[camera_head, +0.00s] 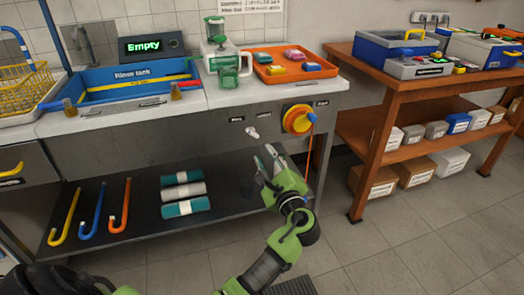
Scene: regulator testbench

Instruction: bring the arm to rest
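An orange cord (309,155) hangs from the knob, close to the right of the gripper. A small white lever (252,132) on the panel is just above the fingertips. My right gripper does not show.
On the worktop are a blue rinse tank (130,84), a green blender-like device (223,60) and an orange tray (291,66). A display (148,46) reads "Empty". The lower shelf (145,212) holds coloured hooks and rolls. A wooden table (400,85) stands right; floor between is clear.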

